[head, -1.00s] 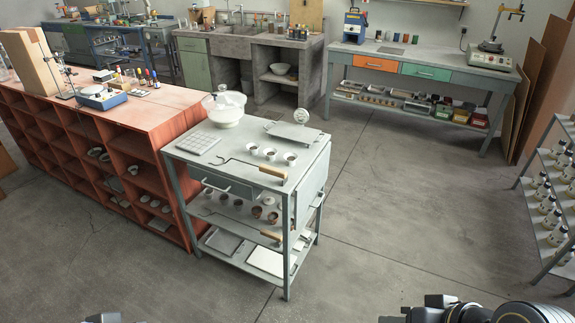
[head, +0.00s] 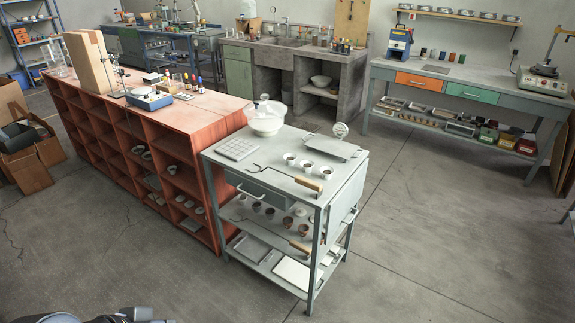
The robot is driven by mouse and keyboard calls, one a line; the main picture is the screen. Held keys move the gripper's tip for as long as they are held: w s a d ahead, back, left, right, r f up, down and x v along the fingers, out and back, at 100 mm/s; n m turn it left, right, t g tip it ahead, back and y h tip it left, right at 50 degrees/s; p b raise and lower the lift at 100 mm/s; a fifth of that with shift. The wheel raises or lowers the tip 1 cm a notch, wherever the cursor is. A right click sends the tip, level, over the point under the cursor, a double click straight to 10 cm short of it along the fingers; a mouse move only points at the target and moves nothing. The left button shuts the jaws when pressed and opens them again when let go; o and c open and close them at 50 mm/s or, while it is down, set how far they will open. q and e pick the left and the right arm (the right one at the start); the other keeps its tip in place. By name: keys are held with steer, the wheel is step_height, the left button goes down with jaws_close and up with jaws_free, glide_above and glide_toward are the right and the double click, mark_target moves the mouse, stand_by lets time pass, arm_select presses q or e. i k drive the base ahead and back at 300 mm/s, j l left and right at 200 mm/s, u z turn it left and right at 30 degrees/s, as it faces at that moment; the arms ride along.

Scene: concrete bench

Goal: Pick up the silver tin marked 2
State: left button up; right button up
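I cannot make out a tin marked 2. Several small silver tins (head: 466,13) stand in a row on the wall shelf at the upper right of the head view. They are too small to read any mark. Parts of my own arm show at the bottom left edge, but no fingers are seen. My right gripper is out of the picture. Both grippers are far from the tins.
A grey metal cart (head: 330,208) with cups and trays stands in the middle, against a red shelf unit (head: 187,115). Below the wall shelf (head: 450,15) is a grey workbench (head: 465,76) with drawers. The concrete floor (head: 440,220) on the right is clear.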

mark_target(307, 165)
steer(key=u, duration=0.8)
steer(key=i+l+u, duration=0.15)
steer(key=l+u, duration=0.2)
steer(key=u, duration=0.15)
steer(key=i+l+u, duration=0.1)
steer(key=l+u, duration=0.7)
steer(key=u, duration=0.15)
steer(key=l+u, duration=0.1)
steer(key=l, duration=0.6)
steer(key=k+l+u, duration=0.1)
steer(key=l, duration=0.6)
steer(key=k+l+u, duration=0.15)
steer(key=l, duration=0.55)
steer(key=i, duration=0.05)
